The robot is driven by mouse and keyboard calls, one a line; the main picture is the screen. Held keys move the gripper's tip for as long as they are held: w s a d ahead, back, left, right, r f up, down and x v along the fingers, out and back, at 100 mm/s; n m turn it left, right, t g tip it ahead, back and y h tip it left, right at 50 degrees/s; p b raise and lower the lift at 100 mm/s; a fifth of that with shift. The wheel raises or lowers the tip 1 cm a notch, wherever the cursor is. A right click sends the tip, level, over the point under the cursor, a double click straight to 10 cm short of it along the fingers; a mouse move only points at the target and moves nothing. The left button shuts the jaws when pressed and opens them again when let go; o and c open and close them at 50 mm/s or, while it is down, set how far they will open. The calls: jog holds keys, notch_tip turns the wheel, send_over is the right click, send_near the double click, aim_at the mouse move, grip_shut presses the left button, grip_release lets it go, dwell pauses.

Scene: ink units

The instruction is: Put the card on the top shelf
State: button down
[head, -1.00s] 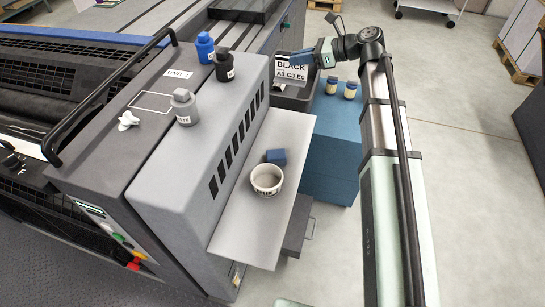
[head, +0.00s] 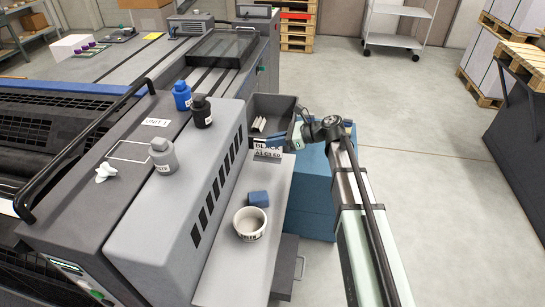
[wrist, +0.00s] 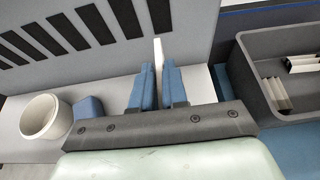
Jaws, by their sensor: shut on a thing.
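The card (head: 267,152) is white with a black band reading "BLACK". My gripper (head: 288,144) is shut on it. In the wrist view the card (wrist: 158,62) shows edge-on as a thin white strip between the blue fingers (wrist: 156,88). The light grey shelf (head: 225,280) runs along the machine's side and looks like the top shelf. The card is at the shelf's far end, upright; whether it touches the shelf is unclear. A darker, lower ledge (head: 287,262) lies below the shelf.
A white tub (head: 250,224) and a blue block (head: 258,198) stand on the shelf. A dark bin (head: 272,108) with pale pieces is beyond the card, by the blue cabinet (head: 310,200). The vented machine wall (head: 215,190) borders the shelf. Bottles stand on top of the machine.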

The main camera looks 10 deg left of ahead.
aim_at(275, 157)
jog(key=shift+f, duration=2.55)
jog(key=shift+f, duration=0.1)
jog(key=c, duration=1.1)
grip_release()
jog(key=shift+c, duration=0.2)
jog(key=shift+d+r, duration=0.15)
jog(key=shift+r, duration=0.05)
jog(key=v, duration=1.1)
jog(key=shift+d, duration=0.4)
